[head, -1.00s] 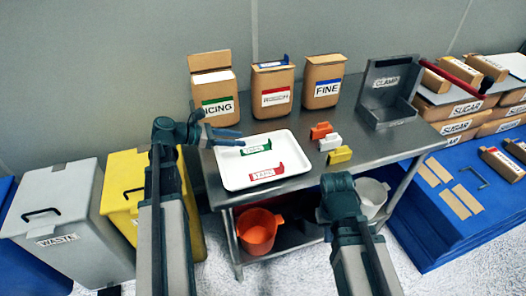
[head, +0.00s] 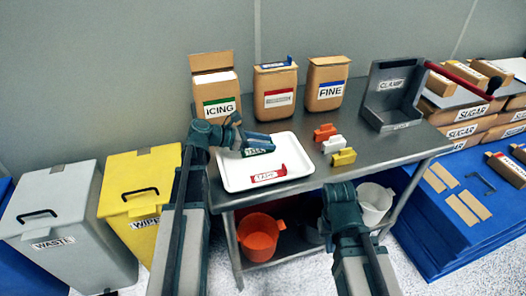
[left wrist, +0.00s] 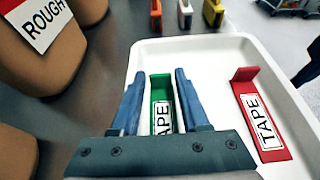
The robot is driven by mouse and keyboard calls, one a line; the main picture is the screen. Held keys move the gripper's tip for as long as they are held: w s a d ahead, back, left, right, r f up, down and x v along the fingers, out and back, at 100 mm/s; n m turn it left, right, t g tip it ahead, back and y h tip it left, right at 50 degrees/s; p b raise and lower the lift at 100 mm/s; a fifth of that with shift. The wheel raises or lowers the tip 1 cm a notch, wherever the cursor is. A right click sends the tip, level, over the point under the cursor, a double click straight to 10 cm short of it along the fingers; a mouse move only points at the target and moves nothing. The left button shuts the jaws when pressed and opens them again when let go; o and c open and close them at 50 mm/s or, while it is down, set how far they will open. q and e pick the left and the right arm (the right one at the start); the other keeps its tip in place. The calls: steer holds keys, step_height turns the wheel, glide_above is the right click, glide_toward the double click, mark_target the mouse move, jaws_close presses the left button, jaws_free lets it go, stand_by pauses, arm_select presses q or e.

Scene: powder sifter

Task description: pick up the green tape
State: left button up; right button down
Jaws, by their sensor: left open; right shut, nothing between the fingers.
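The green tape (left wrist: 162,98), with a white "TAPE" label, lies in the white tray (head: 228,179). In the head view its label (head: 257,151) is partly covered by my left gripper (head: 263,142). In the left wrist view my left gripper (left wrist: 166,84) is open, with one finger on each side of the green tape in the picture. I cannot tell whether the fingers are above the tape or down beside it. The red tape (left wrist: 262,122) lies to the right in the same tray. My right gripper (head: 341,192) is shut and empty, in front of the table.
Boxes marked icing (head: 214,88), rough (left wrist: 38,22) and fine (head: 327,84) stand behind the tray. Orange (head: 325,132), white (head: 332,145) and yellow (head: 344,157) clips sit right of it. The clamp bin (head: 393,97) is at the table's right end.

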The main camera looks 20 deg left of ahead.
arm_select(q)
steer(key=shift+w+d+f, duration=0.3)
steer(key=shift+w+d, duration=0.05)
steer(key=shift+d, duration=0.2)
jaws_close()
arm_select(e)
steer(key=shift+f, duration=0.3)
arm_select(q)
steer(key=shift+r, duration=0.25)
arm_select(e)
steer(key=shift+r, duration=0.2)
